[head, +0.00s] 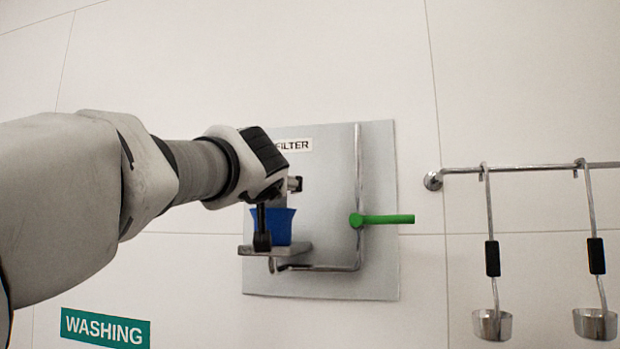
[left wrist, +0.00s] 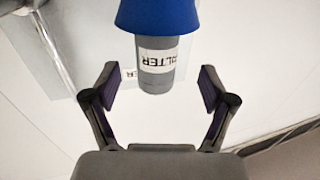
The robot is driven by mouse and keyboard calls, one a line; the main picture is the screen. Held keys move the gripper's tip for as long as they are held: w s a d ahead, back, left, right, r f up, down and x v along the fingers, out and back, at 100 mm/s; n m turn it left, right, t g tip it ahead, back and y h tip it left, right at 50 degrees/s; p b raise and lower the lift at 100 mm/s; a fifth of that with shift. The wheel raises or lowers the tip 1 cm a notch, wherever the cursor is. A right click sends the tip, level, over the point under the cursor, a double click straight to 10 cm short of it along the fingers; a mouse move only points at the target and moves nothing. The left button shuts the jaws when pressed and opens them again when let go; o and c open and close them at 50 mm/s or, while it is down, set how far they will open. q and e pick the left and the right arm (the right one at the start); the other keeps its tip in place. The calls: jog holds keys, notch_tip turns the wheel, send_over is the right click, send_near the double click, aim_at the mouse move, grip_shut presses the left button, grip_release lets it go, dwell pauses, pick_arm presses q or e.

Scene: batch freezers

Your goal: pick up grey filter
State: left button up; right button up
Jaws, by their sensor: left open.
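The grey filter (left wrist: 155,72) is a grey cylinder with a white label, below a wide blue part (left wrist: 158,15) in the left wrist view. In the head view only the blue part (head: 280,224) shows, above a small metal shelf (head: 287,249) on a grey wall panel; the grey cylinder is hidden there behind my gripper and arm. My left gripper (left wrist: 157,90) is open, with its fingers spread on either side of the filter. No contact shows between the fingers and the filter. In the head view the gripper (head: 262,225) is in front of the shelf.
A pipe with a green lever (head: 385,219) runs up the panel (head: 340,285), right of the shelf. Farther right, two ladles (head: 492,270) (head: 596,270) hang from a wall rail (head: 530,167). A green WASHING sign (head: 105,328) is at the lower left.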

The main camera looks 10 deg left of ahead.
aim_at(282, 203)
pick_arm(q)
jog(key=p+x, duration=0.4)
jog(key=x, duration=0.1)
jog(key=shift+w+d+f, duration=0.1)
jog(key=shift+d+f, duration=0.05)
jog(key=shift+d, duration=0.05)
jog(key=shift+w+a+f, duration=0.15)
jog(key=shift+w, duration=0.3)
jog(key=shift+w+a+f, duration=0.1)
jog(key=shift+w+f, duration=0.05)
jog(key=shift+w, duration=0.25)
jog(key=shift+s+d+r, duration=0.1)
jog(key=shift+s+r, duration=0.15)
jog(key=shift+s, duration=0.1)
jog(key=c, duration=1.5)
pick_arm(e)
notch_tip(282, 203, up, 5)
jog(key=shift+w+r, duration=0.1)
jog(key=shift+w, duration=0.05)
